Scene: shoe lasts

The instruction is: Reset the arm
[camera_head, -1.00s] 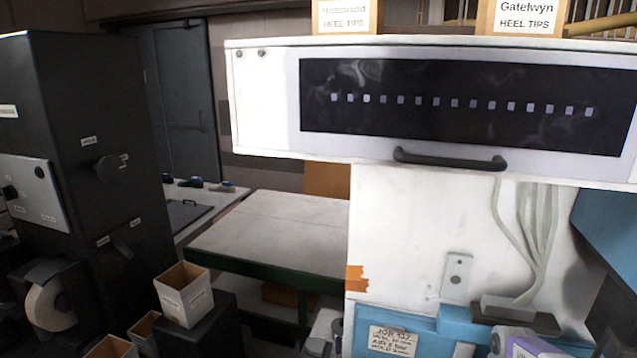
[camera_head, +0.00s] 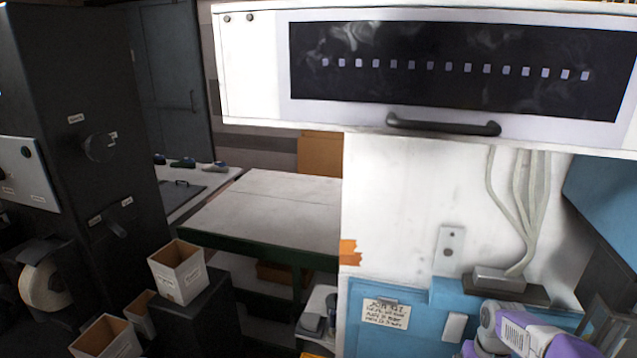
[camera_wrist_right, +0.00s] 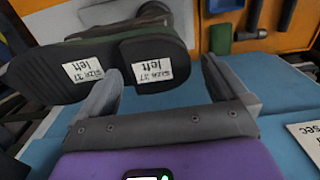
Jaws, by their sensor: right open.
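In the right wrist view, a dark shoe last (camera_wrist_right: 98,62) is seen from its underside, with two white labels reading "SIZE 37 left" and a green edge along its top. My right gripper (camera_wrist_right: 161,66) is open, with one grey finger at the left and the other at the right. The last's heel part lies in the picture between the fingertips; I cannot tell whether they touch it. My purple and white right arm (camera_head: 540,335) shows at the lower right of the head view. My left gripper is not in view.
A white cabinet with a dark window and black handle (camera_head: 443,125) hangs over a blue bench (camera_head: 365,345). A worktable (camera_head: 265,205) stands behind, with a clear top. An open box (camera_head: 178,275) stands at lower left. Tools hang on an orange board (camera_wrist_right: 222,42).

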